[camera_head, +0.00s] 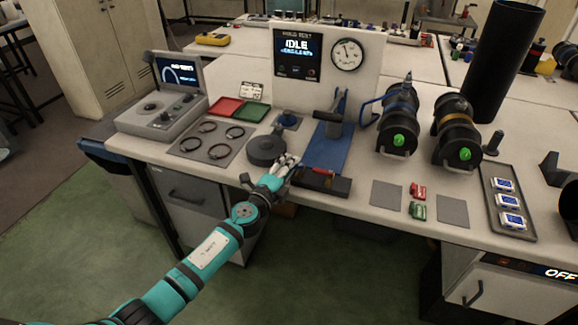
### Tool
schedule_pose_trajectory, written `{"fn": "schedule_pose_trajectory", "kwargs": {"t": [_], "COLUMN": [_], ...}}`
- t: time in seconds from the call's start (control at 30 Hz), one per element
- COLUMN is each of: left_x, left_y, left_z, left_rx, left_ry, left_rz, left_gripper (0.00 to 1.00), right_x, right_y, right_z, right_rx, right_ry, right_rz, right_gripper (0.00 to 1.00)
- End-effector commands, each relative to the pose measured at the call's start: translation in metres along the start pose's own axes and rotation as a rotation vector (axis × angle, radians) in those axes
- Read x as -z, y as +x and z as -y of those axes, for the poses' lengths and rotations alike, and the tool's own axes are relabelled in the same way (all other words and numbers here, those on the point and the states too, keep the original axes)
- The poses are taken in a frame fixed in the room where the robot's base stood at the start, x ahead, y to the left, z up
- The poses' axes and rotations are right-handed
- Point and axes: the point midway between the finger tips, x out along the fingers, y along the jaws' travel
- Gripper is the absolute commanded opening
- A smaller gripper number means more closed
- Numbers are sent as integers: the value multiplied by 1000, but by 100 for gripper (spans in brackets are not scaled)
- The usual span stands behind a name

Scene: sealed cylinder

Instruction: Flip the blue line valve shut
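My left gripper (290,162) reaches over the front edge of the bench, between a round black disc (266,150) and a dark block with a red part (322,181). Its pale fingers are small, and I cannot tell whether they are open or shut. A small blue fitting with a dark top (288,119) sits on the bench behind the gripper and apart from it; it may be the blue line valve, but its handle position is unclear. A blue stand with a dark horizontal cylinder (328,117) rises to its right. My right gripper is not in view.
A panel reading IDLE (297,53) with a gauge (347,54) stands behind. A tray of rings (213,141) and a grey device (160,110) are left. Grey pads (387,194) lie front right.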

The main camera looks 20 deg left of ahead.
Motion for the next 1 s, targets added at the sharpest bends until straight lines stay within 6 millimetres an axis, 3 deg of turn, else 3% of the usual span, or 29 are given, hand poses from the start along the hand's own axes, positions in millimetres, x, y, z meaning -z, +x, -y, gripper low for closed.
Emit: {"fn": "schedule_pose_trajectory", "kwargs": {"t": [0.13, 0.37, 0.7, 1.0], "left_x": [0, 0, -3, -2], "left_y": [0, 0, 7, 7], "left_z": [0, -1, -5, -2], "left_rx": [0, -1, -2, -4], "left_ry": [0, 1, 4, 2], "left_rz": [0, -3, -216, -250], "left_gripper": [0, 0, 0, 0], "right_x": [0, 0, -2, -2], "right_y": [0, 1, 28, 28], "right_z": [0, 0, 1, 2], "right_rx": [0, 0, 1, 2], "right_ry": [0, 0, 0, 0], "right_rz": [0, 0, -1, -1], "right_gripper": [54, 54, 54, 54]}}
